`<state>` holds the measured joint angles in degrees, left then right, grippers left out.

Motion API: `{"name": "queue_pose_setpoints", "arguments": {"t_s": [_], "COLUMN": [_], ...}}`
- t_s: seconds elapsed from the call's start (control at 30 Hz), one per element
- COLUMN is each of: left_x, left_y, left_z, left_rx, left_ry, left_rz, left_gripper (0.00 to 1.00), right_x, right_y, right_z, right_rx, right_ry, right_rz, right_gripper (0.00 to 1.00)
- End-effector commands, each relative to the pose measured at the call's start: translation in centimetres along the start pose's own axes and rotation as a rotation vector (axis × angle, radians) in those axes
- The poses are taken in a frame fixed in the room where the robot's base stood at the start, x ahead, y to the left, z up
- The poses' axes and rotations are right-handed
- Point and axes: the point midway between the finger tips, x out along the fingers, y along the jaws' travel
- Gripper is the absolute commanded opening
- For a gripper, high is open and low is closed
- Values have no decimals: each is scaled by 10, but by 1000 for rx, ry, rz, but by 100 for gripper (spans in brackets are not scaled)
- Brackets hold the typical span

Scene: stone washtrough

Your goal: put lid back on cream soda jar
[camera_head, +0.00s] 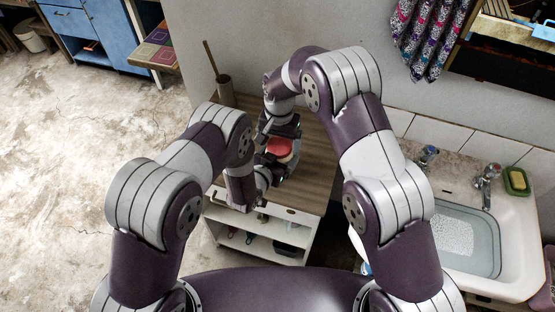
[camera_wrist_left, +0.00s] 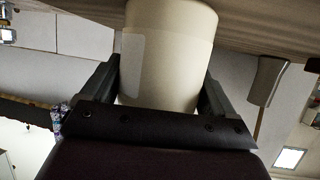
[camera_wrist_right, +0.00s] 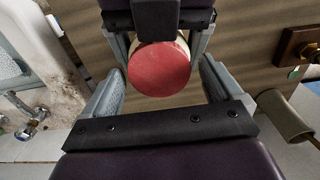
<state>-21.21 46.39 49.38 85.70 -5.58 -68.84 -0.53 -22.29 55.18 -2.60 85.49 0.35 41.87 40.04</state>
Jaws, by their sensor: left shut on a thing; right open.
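The cream soda jar (camera_wrist_left: 165,60) is a pale cream cylinder with a lighter label, standing on the wooden cabinet top (camera_head: 316,175). Its round red lid (camera_wrist_right: 158,70) appears seated on the jar's top; it also shows in the head view (camera_head: 279,147). My left gripper (camera_wrist_left: 161,78) is shut around the jar's sides. My right gripper (camera_wrist_right: 163,74) is open above the jar, its fingers on either side of the lid and apparently clear of it. In the head view, the arms partly hide the jar and both grippers.
A brown holder (camera_head: 224,91) with an upright stick stands at the back left of the cabinet top. A sink (camera_head: 520,240) with taps and a sponge dish (camera_head: 516,181) lies to the right. The wall is close behind. The cabinet top right of the jar is clear.

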Motion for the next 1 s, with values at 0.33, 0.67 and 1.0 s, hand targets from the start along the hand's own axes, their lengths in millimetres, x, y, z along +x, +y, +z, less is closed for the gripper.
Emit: {"name": "queue_pose_setpoints", "arguments": {"t_s": [0.33,0.67,1.0], "left_x": [0,0,0], "left_y": [0,0,0], "left_z": [1,1,1], "left_rx": [0,0,0], "left_ry": [-2,-2,-2], "left_rz": [0,1,1], "left_gripper": [3,3,3], "right_x": [0,0,0], "right_y": [0,-1,0], "right_z": [0,0,0], "right_rx": [0,435,419], "right_ry": [0,1,0], "right_rz": [0,-2,-1], "right_gripper": [35,34,100]}}
